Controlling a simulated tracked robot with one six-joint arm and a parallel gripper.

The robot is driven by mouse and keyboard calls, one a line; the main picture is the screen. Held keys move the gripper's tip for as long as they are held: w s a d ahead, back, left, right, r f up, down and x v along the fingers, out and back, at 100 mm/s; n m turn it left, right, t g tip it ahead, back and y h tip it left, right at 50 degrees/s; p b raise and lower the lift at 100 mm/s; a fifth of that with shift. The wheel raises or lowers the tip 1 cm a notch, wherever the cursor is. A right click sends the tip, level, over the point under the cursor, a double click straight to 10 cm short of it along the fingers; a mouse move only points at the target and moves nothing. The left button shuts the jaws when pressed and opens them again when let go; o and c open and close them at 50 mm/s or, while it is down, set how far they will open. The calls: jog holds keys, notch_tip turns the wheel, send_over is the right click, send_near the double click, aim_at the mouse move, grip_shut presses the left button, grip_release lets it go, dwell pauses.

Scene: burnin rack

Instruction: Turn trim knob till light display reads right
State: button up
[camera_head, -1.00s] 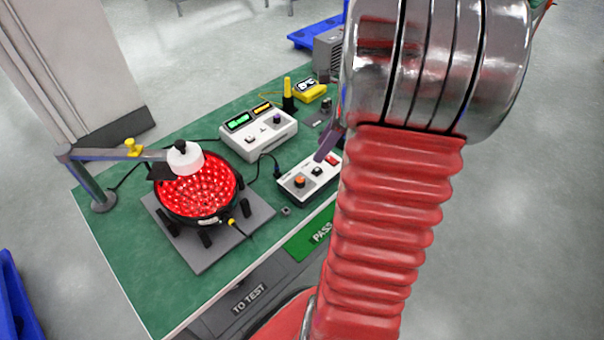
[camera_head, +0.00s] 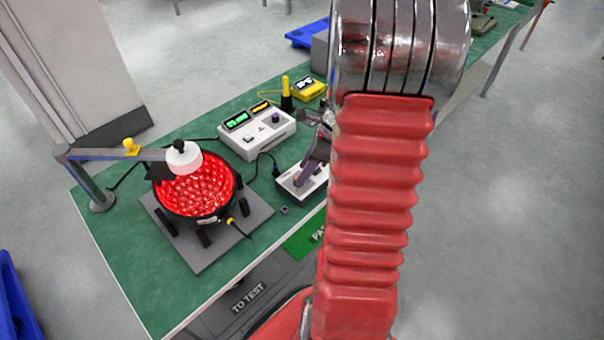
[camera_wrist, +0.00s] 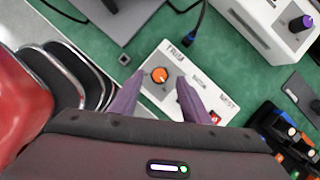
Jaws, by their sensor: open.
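The trim knob (camera_wrist: 159,75) is orange and sits on a white control box (camera_wrist: 205,95) marked TRIM in the wrist view. In the head view the box (camera_head: 290,184) is partly hidden by my gripper (camera_head: 305,178). My gripper (camera_wrist: 158,90) is open, its two purple fingers apart, with the knob seen between and just beyond the tips. I cannot tell whether they touch it. The light display (camera_head: 236,120) is a green-lit screen on a white meter, beside a yellow-lit screen (camera_head: 262,108); the digits are too small to read. The round lamp (camera_head: 195,185) glows red.
The lamp stands on a grey plate (camera_head: 205,252) under a white sensor head (camera_head: 184,157) on an arm. The white meter (camera_head: 262,140) with a purple knob (camera_head: 275,118) stands behind the control box. A yellow device (camera_head: 308,88) is farther back. Bare green table lies at left.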

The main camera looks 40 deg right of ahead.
jog(key=shift+x, duration=1.35)
jog(key=shift+c, duration=0.2)
jog(key=c, duration=0.9)
jog(key=shift+d, duration=0.2)
jog(key=shift+c, duration=0.4)
jog(key=shift+a, duration=0.15)
